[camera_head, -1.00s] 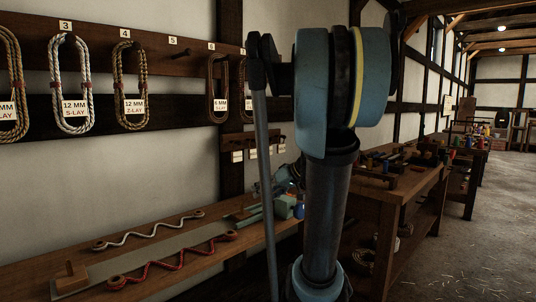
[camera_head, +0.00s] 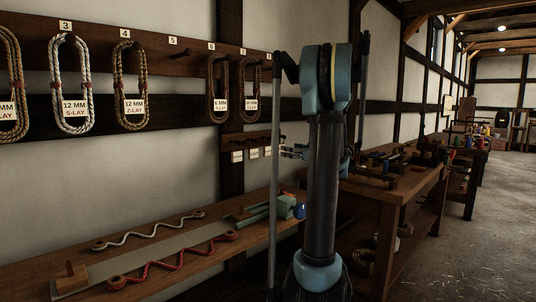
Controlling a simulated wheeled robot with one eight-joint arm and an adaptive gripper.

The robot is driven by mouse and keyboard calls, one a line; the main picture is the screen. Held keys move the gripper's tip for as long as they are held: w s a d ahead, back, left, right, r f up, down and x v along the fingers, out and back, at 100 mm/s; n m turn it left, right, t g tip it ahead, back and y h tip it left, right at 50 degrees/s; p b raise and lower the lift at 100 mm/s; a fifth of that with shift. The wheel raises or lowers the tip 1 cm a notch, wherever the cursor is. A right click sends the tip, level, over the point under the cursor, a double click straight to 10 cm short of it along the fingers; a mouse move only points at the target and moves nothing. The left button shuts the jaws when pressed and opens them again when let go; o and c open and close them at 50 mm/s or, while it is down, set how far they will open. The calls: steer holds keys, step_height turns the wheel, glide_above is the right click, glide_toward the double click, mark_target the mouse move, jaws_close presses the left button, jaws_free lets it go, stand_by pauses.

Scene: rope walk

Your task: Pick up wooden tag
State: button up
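A small dark rack (camera_head: 246,140) on the wall carries several pale tags, one of them the left tag (camera_head: 237,156). They are small, and I cannot tell which, if any, is the wooden tag or what they are made of. My gripper (camera_head: 284,151) shows small at the left of my arm's upright link, pointing left toward the rack's right end. Its two thin fingers look apart with nothing seen between them. Whether it is near the tags in depth is unclear. My arm hides part of the gripper's wrist and the wall behind.
Labelled rope coils, such as the white coil (camera_head: 69,85), hang on pegs along the wall board. A low bench (camera_head: 40,276) at left holds a red wavy rope (camera_head: 172,263) and a white one (camera_head: 150,231). A cluttered workbench (camera_head: 405,187) stands at right, beside open floor (camera_head: 480,230).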

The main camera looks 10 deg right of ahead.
mark_target(269, 147)
steer(key=x, duration=1)
steer(key=shift+w+a, duration=0.1)
steer(key=shift+a, duration=0.05)
steer(key=shift+f+x, duration=0.15)
steer(key=shift+x, duration=1.15)
steer(key=shift+f+x, duration=0.15)
steer(key=shift+x, duration=1.15)
steer(key=shift+a, duration=0.2)
steer(key=shift+c, duration=0.5)
steer(key=c, duration=0.9)
